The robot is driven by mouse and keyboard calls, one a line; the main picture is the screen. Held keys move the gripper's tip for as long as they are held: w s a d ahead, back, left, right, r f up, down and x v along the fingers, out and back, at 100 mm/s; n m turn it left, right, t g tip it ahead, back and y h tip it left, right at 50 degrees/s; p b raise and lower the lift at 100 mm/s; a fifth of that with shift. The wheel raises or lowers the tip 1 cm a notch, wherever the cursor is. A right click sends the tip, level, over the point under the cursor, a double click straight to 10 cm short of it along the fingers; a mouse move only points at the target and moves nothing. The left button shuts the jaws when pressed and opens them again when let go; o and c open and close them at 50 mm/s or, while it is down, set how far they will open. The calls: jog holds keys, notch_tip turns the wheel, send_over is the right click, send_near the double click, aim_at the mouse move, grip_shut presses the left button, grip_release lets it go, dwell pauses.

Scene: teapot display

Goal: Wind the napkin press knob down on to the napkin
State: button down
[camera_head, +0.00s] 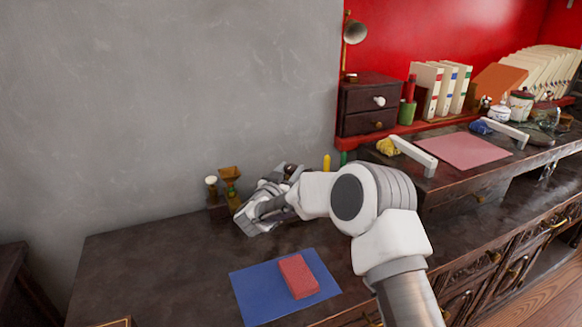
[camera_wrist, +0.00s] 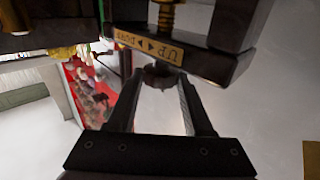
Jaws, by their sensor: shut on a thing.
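The napkin press (camera_wrist: 210,65) fills the top of the wrist view as a dark frame with a brass screw (camera_wrist: 166,17) and a tan plate lettered with "UP" and arrows. Its dark round knob (camera_wrist: 160,75) sits below that plate. My gripper (camera_wrist: 158,82) has one finger on each side of the knob and is shut on it. In the head view my gripper (camera_head: 249,218) is at the back of the dark counter, in front of the wall, and hides much of what it holds. I cannot make out the napkin in either view.
A brass piece (camera_head: 230,182) and a white-topped item (camera_head: 212,184) stand just left of my gripper. A blue mat (camera_head: 258,295) with a red block (camera_head: 298,276) lies nearer. A yellow bottle-like item (camera_head: 326,163) stands behind my arm.

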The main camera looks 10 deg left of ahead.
jog(key=shift+w+a+m+g+h+p, duration=0.15)
jog(key=shift+m+g+h+p, duration=0.25)
jog(key=shift+m+h, duration=0.85)
jog(key=shift+s+a+m+g+h+p, duration=0.15)
jog(key=shift+m+g+h, duration=0.55)
jog(key=shift+h, duration=0.95)
jog(key=shift+w+f+m+h, duration=0.1)
jog(key=shift+m+h, duration=0.25)
jog(key=shift+h, duration=0.05)
jog(key=shift+c, duration=1.5)
grip_release()
jog(key=p+v, duration=0.3)
jog(key=v, duration=1.4)
jog(key=shift+p, duration=0.35)
jog(key=shift+a, duration=0.1)
